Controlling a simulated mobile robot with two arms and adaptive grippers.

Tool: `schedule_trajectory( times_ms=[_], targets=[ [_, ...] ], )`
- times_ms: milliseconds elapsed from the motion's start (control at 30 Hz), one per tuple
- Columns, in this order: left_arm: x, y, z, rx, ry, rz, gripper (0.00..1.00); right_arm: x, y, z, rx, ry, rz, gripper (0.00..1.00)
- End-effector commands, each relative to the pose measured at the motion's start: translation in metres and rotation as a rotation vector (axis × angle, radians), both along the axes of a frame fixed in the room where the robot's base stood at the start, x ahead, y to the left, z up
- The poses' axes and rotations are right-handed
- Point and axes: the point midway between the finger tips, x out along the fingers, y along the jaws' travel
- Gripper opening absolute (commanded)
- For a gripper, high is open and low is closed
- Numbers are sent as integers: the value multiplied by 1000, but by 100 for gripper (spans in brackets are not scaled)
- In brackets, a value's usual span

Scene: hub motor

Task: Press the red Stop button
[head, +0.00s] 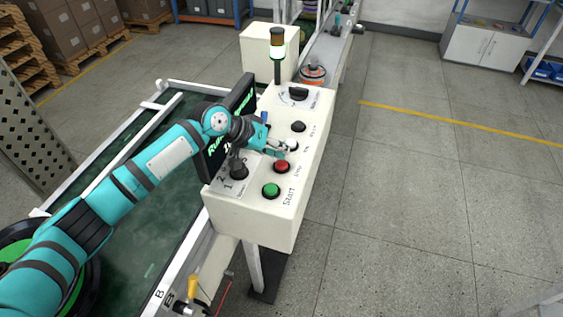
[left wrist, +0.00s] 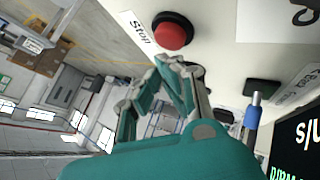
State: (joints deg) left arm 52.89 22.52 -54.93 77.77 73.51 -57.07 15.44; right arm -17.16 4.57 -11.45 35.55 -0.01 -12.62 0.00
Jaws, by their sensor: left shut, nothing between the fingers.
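The red Stop button (head: 281,167) sits on the white control panel (head: 262,207), just above the green Start button (head: 271,190) in the head view. In the left wrist view the red Stop button (left wrist: 173,31) is near the top centre, with its "Stop" label beside it. My left gripper (head: 283,152) is shut and empty over the panel, just beyond the red button. In the left wrist view its fingertips (left wrist: 172,62) are close to the button's lower edge; I cannot tell whether they touch it. My right gripper is not in view.
A dark screen (head: 213,153) with green text stands along the panel's left side. A black selector (head: 239,171) and several other knobs share the panel top. A signal lamp (head: 277,45) rises at the far end. The floor to the right is clear.

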Motion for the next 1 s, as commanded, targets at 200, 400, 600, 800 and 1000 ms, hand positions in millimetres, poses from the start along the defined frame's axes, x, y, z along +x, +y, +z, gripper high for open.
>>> schedule_trajectory(
  times_ms=[200,400,600,800,1000],
  targets=[
    [0,0,-3,0,1,1,0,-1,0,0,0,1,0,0],
    [0,0,-8,0,1,1,0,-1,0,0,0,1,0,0],
    [0,0,-8,0,0,0,0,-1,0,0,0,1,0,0],
    [0,0,-9,0,0,0,0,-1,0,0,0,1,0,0],
    [0,0,-11,0,0,0,0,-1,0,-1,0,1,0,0]
  ],
)
